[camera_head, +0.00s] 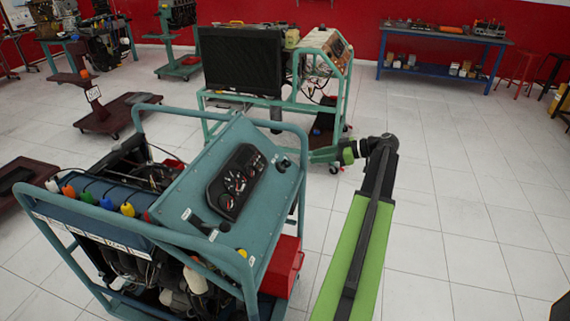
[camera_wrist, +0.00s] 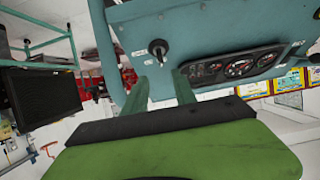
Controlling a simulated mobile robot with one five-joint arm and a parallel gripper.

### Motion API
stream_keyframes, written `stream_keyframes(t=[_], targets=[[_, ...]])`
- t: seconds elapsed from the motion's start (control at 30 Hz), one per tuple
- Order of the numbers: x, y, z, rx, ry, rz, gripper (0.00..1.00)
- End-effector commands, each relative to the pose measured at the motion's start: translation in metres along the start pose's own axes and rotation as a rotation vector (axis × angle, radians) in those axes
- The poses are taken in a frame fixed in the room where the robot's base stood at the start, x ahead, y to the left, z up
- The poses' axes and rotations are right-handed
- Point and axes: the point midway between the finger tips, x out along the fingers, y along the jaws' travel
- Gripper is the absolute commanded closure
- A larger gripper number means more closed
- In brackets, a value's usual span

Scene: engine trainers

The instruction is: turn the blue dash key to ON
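The blue dash panel (camera_head: 205,165) slopes on top of an engine trainer. A small dark key switch (camera_head: 283,164) sits near its right edge, beside the gauge cluster (camera_head: 237,182). In the wrist view the key (camera_wrist: 157,47) stands out from the panel between small white labels, too small to read. My gripper (camera_head: 328,155) is to the right of the panel. Its two green fingers are apart in the wrist view (camera_wrist: 160,78), with nothing between them. The key shows just beyond the gap, apparently not touched. Its exact turn position cannot be told.
A blue tube frame (camera_head: 275,124) rises around the panel. A second trainer with a black radiator (camera_head: 242,62) stands behind. A red box (camera_head: 282,266) hangs low at the trainer's right side. The tiled floor (camera_head: 450,230) on the right is clear.

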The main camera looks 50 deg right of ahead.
Motion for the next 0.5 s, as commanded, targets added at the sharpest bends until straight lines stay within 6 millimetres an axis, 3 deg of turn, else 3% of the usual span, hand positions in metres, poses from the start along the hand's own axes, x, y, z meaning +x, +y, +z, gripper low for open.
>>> stream_keyframes(t=[0.03, 0.3, 0.5], targets=[[0.017, -0.002, 0.005, -0.002, 0.000, -0.005, 0.67], [0.087, -0.002, 0.003, -0.003, 0.000, -0.007, 0.67], [0.122, -0.002, 0.001, -0.002, 0.000, -0.007, 0.67]])
